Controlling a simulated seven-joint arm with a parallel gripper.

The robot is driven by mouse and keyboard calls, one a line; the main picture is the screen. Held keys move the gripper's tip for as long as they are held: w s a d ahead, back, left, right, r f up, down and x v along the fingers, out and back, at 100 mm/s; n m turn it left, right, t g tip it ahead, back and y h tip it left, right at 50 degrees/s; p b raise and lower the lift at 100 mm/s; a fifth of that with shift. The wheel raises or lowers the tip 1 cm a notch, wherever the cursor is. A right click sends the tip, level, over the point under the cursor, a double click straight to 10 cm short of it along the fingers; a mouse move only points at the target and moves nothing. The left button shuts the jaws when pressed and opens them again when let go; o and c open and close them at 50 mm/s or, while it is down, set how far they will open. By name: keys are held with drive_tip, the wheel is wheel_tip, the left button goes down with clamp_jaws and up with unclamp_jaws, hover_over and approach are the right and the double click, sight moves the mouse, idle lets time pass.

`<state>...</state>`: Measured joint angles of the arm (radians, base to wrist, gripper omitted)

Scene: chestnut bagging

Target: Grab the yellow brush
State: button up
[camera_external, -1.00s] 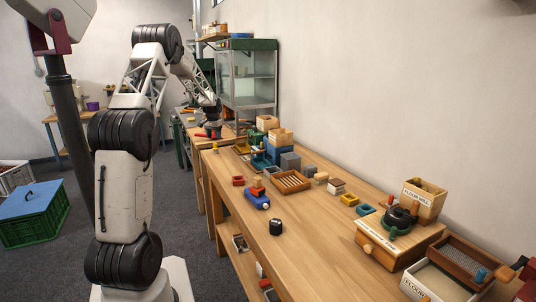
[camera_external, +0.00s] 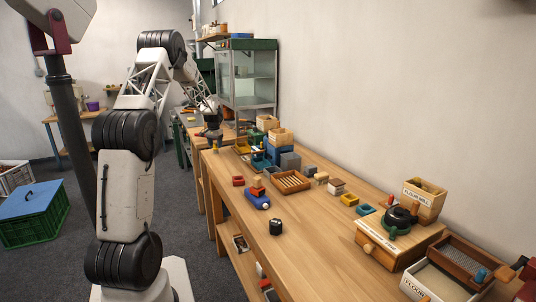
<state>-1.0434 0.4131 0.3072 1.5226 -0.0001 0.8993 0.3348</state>
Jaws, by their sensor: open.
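My gripper (camera_external: 212,138) hangs at the far end of the long wooden table, at the end of my outstretched arm. It is open, and its fingers are small and hard to make out. A small yellow thing (camera_external: 215,148) stands at the table's far left corner, just below my gripper in the picture. It may be the yellow brush, but it is too small to be sure. I see no contact between it and my gripper. Another small yellow thing (camera_external: 187,111) lies on the bench behind.
The wooden table (camera_external: 320,240) holds a blue, red and wooden toy (camera_external: 258,198), a black round item (camera_external: 276,227), a slatted wooden tray (camera_external: 291,181) and stacked boxes (camera_external: 280,140). A glass cabinet (camera_external: 245,75) stands behind. The table's near left part is mostly clear.

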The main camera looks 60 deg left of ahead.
drive_tip(key=shift+f, duration=0.4)
drive_tip(key=c, duration=1)
